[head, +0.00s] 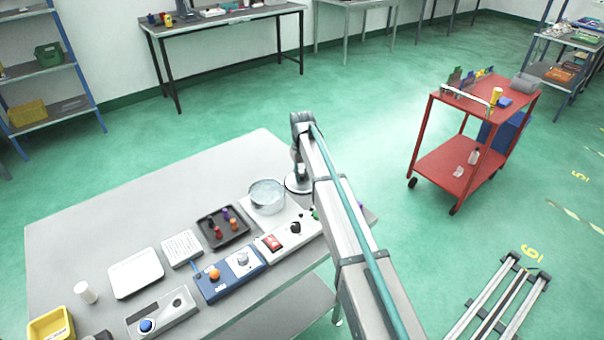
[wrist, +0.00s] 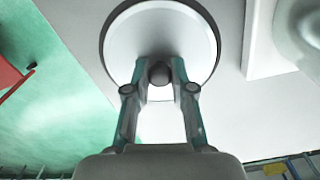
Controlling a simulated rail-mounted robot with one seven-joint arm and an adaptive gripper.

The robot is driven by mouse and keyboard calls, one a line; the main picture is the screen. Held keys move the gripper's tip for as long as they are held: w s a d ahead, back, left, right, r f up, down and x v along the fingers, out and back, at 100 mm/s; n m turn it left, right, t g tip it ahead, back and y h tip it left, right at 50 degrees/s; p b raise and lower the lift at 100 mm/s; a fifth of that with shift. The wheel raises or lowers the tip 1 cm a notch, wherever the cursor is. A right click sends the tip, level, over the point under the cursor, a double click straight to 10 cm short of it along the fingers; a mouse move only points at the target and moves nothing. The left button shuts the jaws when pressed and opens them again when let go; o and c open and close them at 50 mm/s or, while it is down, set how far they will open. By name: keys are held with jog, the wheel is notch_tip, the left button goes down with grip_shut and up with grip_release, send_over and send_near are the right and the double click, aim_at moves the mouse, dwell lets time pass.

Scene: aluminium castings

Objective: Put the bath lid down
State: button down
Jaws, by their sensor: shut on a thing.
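The bath lid (wrist: 118,45) is a round, pale grey disc with a darker rim and a dark round knob (wrist: 160,74) at its middle. My gripper (wrist: 160,80) is shut on this knob, one finger on each side. In the head view the lid (head: 294,188) shows just right of the bath, near the table's right edge, partly hidden by my arm. I cannot tell whether it touches the table. The bath (head: 267,193) is a round, open metal pot on a white base. Its edge also shows at the top right of the wrist view (wrist: 304,28).
On the grey table (head: 150,205), a black tray (head: 207,238) with small coloured pieces and several control boxes (head: 228,274) stand near the bath. A white tray (head: 136,274) lies further left. The table's back part is clear. A red cart (head: 458,170) stands apart at right.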

aim_at(302, 174)
jog(key=shift+f, duration=0.2)
jog(key=c, duration=1)
grip_release()
jog(key=shift+r, duration=0.15)
notch_tip(302, 174, up, 12)
jog(key=b, duration=0.2)
jog(key=shift+b, duration=0.35)
jog(key=shift+r, duration=0.1)
